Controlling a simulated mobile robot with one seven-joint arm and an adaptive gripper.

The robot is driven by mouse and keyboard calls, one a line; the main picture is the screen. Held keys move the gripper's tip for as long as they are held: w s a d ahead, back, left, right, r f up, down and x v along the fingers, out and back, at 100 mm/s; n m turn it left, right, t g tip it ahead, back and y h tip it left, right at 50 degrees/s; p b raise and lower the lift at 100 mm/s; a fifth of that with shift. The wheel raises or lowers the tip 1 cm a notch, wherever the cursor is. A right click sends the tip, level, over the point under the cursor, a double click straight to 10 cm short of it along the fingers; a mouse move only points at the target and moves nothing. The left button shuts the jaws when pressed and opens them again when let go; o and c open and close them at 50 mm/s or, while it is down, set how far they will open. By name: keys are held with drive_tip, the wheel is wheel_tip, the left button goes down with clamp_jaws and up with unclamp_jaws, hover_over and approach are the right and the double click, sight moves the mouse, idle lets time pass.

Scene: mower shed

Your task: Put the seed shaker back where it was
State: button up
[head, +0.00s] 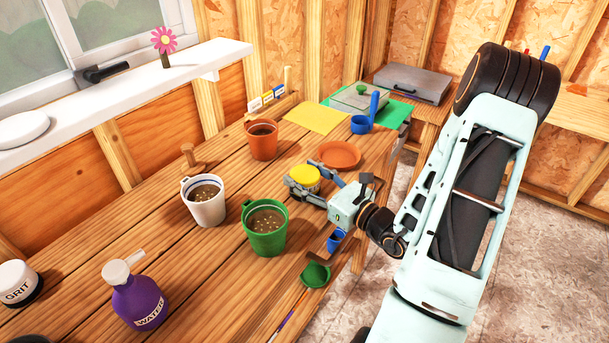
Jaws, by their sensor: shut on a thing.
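The seed shaker, seen as a round yellow-topped container (305,176), is between the fingers of my gripper (304,185) near the middle of the workbench. My gripper is shut on it, reaching in from the right. The fingers hide much of its lower body, so I cannot tell whether it touches the bench. A green pot (265,229) with pale seeds on its soil stands to its lower left. A white pot (204,201), also with seeds on soil, stands farther left. An orange pot (262,141) with bare-looking soil stands behind. An orange saucer (339,155) lies just behind the shaker.
A yellow sheet (316,117) lies bare at the back. A purple water bottle (139,297) and grit jar (17,283) stand front left. Small blue and green cups lie near the front edge.

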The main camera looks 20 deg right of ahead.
drive_tip(key=o, duration=1.2)
drive_tip(key=shift+c, duration=0.2)
drive_tip(key=shift+s+d+r, duration=0.1)
drive_tip(key=shift+r, duration=0.05)
drive_tip(key=v, duration=1.1)
drive_tip(key=shift+s, duration=0.4)
drive_tip(key=shift+d, duration=0.15)
